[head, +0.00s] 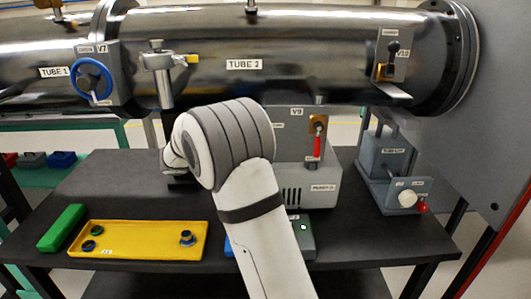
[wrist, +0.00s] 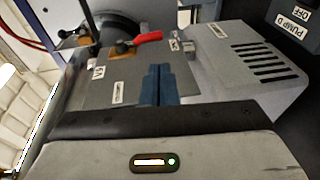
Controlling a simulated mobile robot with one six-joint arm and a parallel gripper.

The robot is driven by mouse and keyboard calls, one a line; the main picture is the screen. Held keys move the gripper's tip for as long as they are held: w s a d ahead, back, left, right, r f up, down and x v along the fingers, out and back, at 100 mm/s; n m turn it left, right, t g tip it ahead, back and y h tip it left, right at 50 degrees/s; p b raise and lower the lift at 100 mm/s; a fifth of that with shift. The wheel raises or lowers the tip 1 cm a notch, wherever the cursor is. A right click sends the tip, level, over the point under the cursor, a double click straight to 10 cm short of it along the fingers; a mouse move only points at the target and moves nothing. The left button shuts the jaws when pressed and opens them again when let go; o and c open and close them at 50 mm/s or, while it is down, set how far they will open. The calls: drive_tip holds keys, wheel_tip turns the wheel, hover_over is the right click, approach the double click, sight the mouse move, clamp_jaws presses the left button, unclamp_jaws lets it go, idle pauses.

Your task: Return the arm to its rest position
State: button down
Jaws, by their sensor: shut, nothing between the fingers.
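My arm (head: 240,155) rises from the bottom of the head view and bends in front of the bench, under the tube labelled TUBE 2. My gripper shows in the wrist view (wrist: 157,82), with its two dark blue fingers together and nothing between them. The fingers point at a grey panel (wrist: 125,75) with a red-handled valve (wrist: 148,38). I cannot tell whether they touch it. In the head view the fingers are hidden behind my arm. The red valve handle (head: 317,147) hangs down beside the V9 label, right of my arm.
The steel tube (head: 300,45) crosses above my arm. A pump box (head: 310,185) stands close behind it. A yellow tray (head: 140,240) and green block (head: 62,228) lie at left on the dark bench (head: 390,240). A grey device with a red knob (head: 422,207) stands at right.

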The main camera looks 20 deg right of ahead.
drive_tip(key=shift+a, duration=0.15)
drive_tip(key=s+r+n+t+y+p, duration=0.15)
drive_tip(key=s+y+p, duration=0.5)
drive_tip(key=s, duration=0.75)
drive_tip(key=s+a+r+n+t+y+p, duration=0.1)
drive_tip(key=s+a+t+y+p, duration=0.3)
drive_tip(key=s+a+y, duration=0.6)
drive_tip(key=shift+s+a+r, duration=0.15)
drive_tip(key=shift+s+r, duration=0.05)
drive_tip(key=shift+s, duration=0.4)
drive_tip(key=c, duration=2.2)
unclamp_jaws()
drive_tip(key=shift+t, duration=0.25)
